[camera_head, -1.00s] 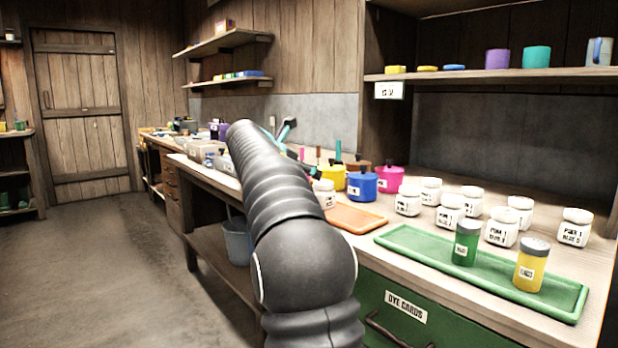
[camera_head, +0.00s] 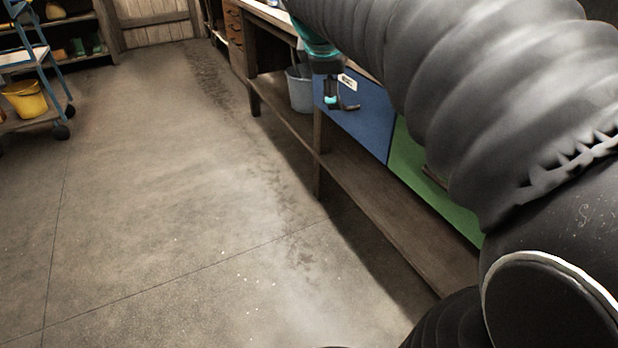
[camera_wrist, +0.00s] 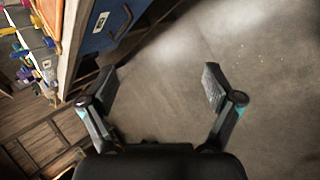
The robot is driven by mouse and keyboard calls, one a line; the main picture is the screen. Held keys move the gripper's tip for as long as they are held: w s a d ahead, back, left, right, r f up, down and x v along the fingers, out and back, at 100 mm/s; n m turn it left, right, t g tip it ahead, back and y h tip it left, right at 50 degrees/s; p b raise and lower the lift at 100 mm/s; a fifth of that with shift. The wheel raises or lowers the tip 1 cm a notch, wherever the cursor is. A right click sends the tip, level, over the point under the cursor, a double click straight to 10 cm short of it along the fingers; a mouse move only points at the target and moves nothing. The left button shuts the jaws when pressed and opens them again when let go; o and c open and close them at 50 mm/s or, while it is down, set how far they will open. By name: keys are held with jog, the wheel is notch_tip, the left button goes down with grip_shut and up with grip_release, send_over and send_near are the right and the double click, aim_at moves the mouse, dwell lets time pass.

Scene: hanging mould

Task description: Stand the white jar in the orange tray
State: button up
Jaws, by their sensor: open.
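My gripper (camera_wrist: 160,86) is open and empty in the wrist view, with bare floor between its fingers. In the head view my gripper (camera_head: 341,104) hangs in front of the blue drawer front, below the bench top. My arm covers most of the bench top in the head view. In the wrist view the bench top at the upper left is tilted, small and blurred.
The blue drawer front (camera_head: 360,125) and the green drawer front (camera_head: 433,178) are close beside my arm. A grey bucket (camera_head: 299,88) stands on the lower shelf. A blue trolley (camera_head: 25,58) holds a yellow bucket (camera_head: 24,100) at the left. The floor (camera_head: 160,200) between is clear.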

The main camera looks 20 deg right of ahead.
jog(key=s+a+f+m+y, duration=0.2)
jog(key=s+a+f+m, duration=0.3)
jog(key=s, duration=0.5)
jog(key=s+a+f+m+y, duration=0.3)
jog(key=s+a+f+m, duration=0.3)
jog(key=s+a+f, duration=0.2)
notch_tip(320, 180, down, 3)
jog(key=shift+s+a+f, duration=0.2)
jog(key=shift+s+a, duration=0.2)
jog(key=shift+s, duration=0.6)
jog(key=shift+c, duration=0.2)
